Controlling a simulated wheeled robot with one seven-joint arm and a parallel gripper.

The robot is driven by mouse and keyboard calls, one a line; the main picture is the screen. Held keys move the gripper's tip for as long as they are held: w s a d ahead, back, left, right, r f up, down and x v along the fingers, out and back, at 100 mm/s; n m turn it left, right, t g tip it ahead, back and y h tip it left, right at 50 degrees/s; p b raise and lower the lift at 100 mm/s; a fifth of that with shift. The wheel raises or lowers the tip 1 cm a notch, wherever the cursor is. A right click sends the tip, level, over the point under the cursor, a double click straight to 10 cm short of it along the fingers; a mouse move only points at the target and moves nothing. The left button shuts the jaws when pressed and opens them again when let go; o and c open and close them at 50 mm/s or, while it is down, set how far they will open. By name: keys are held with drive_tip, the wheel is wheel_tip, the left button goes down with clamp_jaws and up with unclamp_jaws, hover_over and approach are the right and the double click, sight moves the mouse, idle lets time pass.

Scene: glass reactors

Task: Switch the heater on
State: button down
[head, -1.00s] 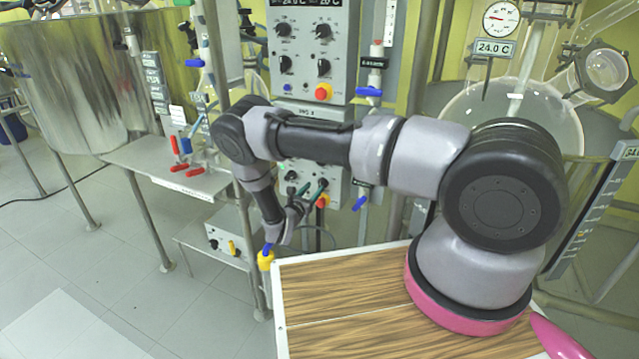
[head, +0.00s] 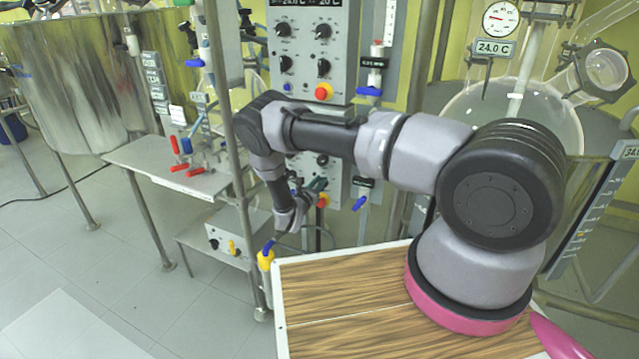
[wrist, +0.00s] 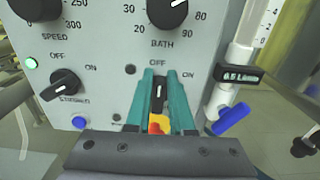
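The heater switch (wrist: 159,92) is a small black knob with OFF above it and ON to its right, below the BATH dial. Its white pointer looks upright, toward OFF. In the wrist view my gripper (wrist: 160,88) has one teal finger on each side of this knob. The knob nearly fills the narrow gap, and I cannot tell whether the fingers press on it. A small lamp (wrist: 130,69) at the upper left of the knob is dark. In the head view my gripper (head: 312,186) is at the lower control panel, and the knob is hidden there.
The stirrer switch (wrist: 65,86) with a lit green lamp (wrist: 31,63) is to the left. A blue-handled valve (wrist: 232,119) is close on the right. A metal post (head: 240,190) stands left of my forearm.

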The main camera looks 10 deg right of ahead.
drive_tip(key=shift+s+f, duration=0.15)
drive_tip(key=shift+f, duration=0.05)
drive_tip(key=m, duration=0.4)
drive_tip(key=d+f+m, duration=0.1)
drive_tip(key=m, duration=0.2)
drive_tip(key=s+m, duration=0.1)
drive_tip(key=m, duration=0.3)
drive_tip(key=shift+s+d+f+m, duration=0.1)
drive_tip(key=shift+d+f+m, duration=0.1)
drive_tip(key=shift+f+m, duration=0.1)
idle(0.4)
